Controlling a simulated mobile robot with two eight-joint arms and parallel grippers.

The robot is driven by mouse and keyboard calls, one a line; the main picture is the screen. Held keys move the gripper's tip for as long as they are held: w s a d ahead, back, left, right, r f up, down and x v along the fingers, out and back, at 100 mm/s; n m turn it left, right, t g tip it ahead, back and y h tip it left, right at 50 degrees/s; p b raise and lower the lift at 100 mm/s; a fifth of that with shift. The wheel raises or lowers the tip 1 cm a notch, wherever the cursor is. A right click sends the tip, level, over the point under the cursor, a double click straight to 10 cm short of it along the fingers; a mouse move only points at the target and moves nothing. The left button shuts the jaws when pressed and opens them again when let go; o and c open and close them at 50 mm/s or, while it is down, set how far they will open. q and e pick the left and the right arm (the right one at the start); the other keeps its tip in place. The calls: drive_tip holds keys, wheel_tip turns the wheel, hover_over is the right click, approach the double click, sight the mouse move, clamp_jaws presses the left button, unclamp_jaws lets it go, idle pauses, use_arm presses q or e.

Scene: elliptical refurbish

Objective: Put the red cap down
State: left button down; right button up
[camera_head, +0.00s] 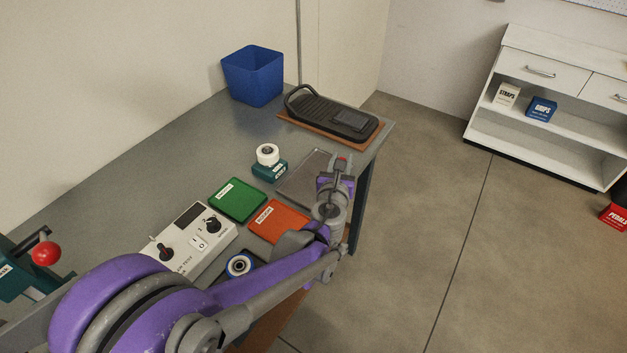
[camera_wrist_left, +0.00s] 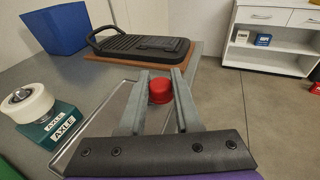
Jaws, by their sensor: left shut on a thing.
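The red cap (camera_wrist_left: 160,90) is a small round piece between the fingers of my left gripper (camera_wrist_left: 160,84) in the left wrist view. The gripper is shut on it. In the head view my left gripper (camera_head: 341,166) is over the right end of the bench, above a shallow clear-grey tray (camera_head: 300,178), and a bit of the red cap (camera_head: 342,158) shows at the fingertips. I cannot tell whether the cap touches the tray. My right gripper is not in view.
A black pedal unit (camera_head: 335,113) on a brown mat, a blue bin (camera_head: 252,76) and a white roller (camera_head: 267,154) on a teal AXLE block stand nearby. Green (camera_head: 238,200) and orange (camera_head: 278,221) pads and a control box (camera_head: 190,246) lie nearer. A white shelf (camera_head: 545,95) stands across the floor.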

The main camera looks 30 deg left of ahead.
use_arm(q)
drive_tip(key=s+a+r+n+g+y+b, duration=0.1)
drive_tip(key=s+a+r+n+g+y, duration=0.25)
drive_tip(key=s+n+g+y, duration=0.35)
drive_tip(key=t+b, duration=0.1)
drive_tip(key=b, duration=0.1)
hover_over(312, 199)
drive_tip(key=shift+y, duration=0.4)
wheel_tip(312, 199, down, 6)
drive_tip(key=shift+w+a+r, duration=0.1)
drive_tip(key=shift+w+r, duration=0.05)
drive_tip(key=shift+t, duration=0.3)
drive_tip(key=shift+f, duration=2.2)
drive_tip(key=shift+f+b, duration=0.1)
drive_tip(key=shift+b, duration=0.25)
drive_tip(key=c, duration=0.6)
unclamp_jaws()
drive_tip(key=shift+r, duration=0.2)
drive_tip(key=v, duration=1.2)
drive_tip(key=shift+p, duration=0.35)
